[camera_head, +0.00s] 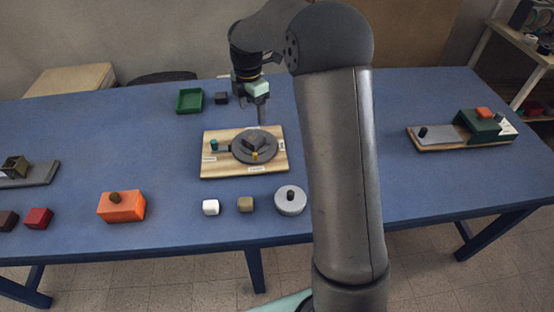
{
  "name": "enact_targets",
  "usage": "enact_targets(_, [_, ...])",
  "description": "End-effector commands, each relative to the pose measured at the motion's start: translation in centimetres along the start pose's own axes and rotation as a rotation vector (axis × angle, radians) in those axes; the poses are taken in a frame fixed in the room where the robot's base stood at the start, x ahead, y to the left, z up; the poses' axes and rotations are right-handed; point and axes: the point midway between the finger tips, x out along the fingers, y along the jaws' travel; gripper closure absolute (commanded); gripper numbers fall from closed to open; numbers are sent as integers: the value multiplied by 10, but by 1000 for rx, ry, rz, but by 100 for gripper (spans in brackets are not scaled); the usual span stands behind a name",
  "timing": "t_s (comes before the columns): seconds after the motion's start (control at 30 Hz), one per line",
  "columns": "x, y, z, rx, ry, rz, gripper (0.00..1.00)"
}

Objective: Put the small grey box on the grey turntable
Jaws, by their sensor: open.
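The grey turntable (240,155) is a round disc on a light wooden board (222,172) near the middle of the table. A small grey box (255,142) sits on the disc, turned at an angle to the board. My gripper (261,115) points down just behind and above the box, with its jaws open and nothing seen between them. One finger shows clearly; the other is hard to make out. The gripper looks apart from the box, though the gap is hard to judge.
The board carries a teal peg (213,145) and a yellow peg (254,156). A green tray (189,112) and a dark block (221,98) lie behind. In front are a white block (210,207), a tan block (245,204) and a round grey lid (289,205). An orange box (121,211) stands left.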

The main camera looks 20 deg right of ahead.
Motion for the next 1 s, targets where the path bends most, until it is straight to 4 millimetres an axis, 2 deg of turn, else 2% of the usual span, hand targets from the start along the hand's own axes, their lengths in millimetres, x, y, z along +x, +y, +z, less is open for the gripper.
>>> enact_targets(0.03, [-16, -22, -10, 118, -11, 4, 28])
enact_targets(0.1, [-31, -59, -26, 345, -22, 8, 28])
enact_targets(0.23, [-48, -140, -56, 825, -26, 22, 28])
enact_targets(0.3, [-48, -183, -72, 1081, -18, 30, 28])
enact_targets(0.4, [-42, -238, -91, 1406, 1, 35, 28])
enact_targets(0.5, [-32, -280, -107, 1657, 22, 32, 28])
enact_targets(0.6, [-23, -305, -116, 1817, 38, 27, 28])
enact_targets(0.7, [-18, -316, -121, 1896, 45, 21, 28])
enact_targets(1.0, [-17, -317, -121, 1913, 45, 19, 28])
